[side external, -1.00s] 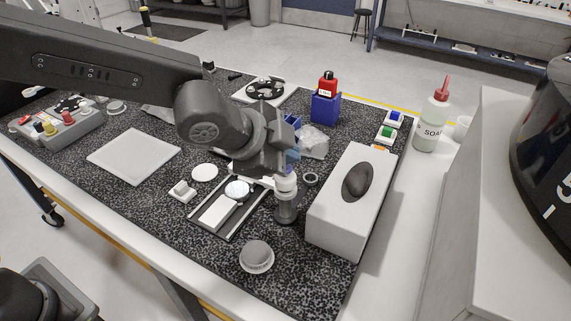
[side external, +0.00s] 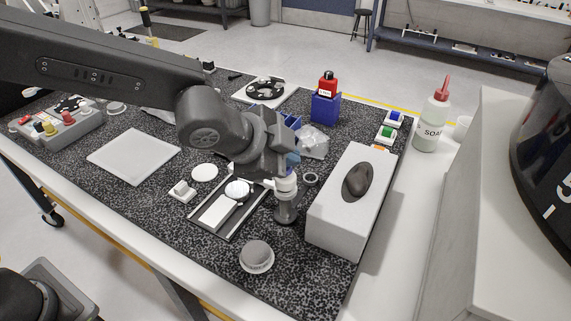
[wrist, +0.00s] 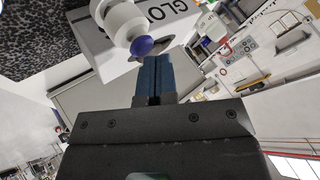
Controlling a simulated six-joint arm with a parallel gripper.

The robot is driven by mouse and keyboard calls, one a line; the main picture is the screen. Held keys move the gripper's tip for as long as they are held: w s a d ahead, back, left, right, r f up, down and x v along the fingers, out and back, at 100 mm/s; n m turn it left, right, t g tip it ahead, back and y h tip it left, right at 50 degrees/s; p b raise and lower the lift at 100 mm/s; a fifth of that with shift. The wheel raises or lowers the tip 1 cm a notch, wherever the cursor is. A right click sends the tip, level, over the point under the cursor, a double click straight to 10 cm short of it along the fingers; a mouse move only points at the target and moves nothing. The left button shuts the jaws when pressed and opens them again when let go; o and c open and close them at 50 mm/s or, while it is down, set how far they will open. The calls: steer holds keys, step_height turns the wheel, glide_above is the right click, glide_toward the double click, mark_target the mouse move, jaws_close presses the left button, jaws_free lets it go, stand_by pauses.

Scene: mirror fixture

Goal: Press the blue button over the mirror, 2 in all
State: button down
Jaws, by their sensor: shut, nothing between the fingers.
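A blue button (wrist: 142,46) sits at the end of a white round housing (wrist: 122,22) in the wrist view. My gripper (wrist: 155,60) has its two blue fingers shut together with nothing between them. In the wrist picture the fingertips appear just right of and below the button; I cannot tell whether they touch it. In the side view the white housing (side external: 286,184) stands on a dark post, and my wrist hides the button and most of the fingers. A dark framed tray (side external: 230,234) with a white plate and a round disc lies left of the post; I cannot tell which part is the mirror.
A white box (side external: 335,225) with a dark oval top stands just right of the post. A grey-capped round knob (side external: 256,255) lies in front. Another blue button (side external: 394,117) sits at the back right beside a green one (side external: 386,132). A soap bottle (side external: 432,122) stands farther right.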

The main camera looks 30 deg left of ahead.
steer(key=shift+f, duration=0.25)
stand_by(0.3)
steer(key=shift+r, duration=1)
steer(key=shift+r, duration=2.55)
steer(key=s+a+r+n+y, duration=0.1)
steer(key=s+a+n, duration=0.3)
steer(key=a, duration=0.4)
steer(key=s+a+n+y, duration=0.2)
steer(key=s+a+n, duration=0.15)
steer(key=a, duration=0.45)
steer(key=s+a+f+n+g, duration=0.2)
steer(key=s+a+f+n, duration=0.2)
steer(key=s, duration=0.8)
steer(key=a+n, duration=0.2)
steer(key=a, duration=0.2)
steer(key=shift+s+f+g+y, duration=0.15)
steer(key=shift+s+g+y, duration=0.25)
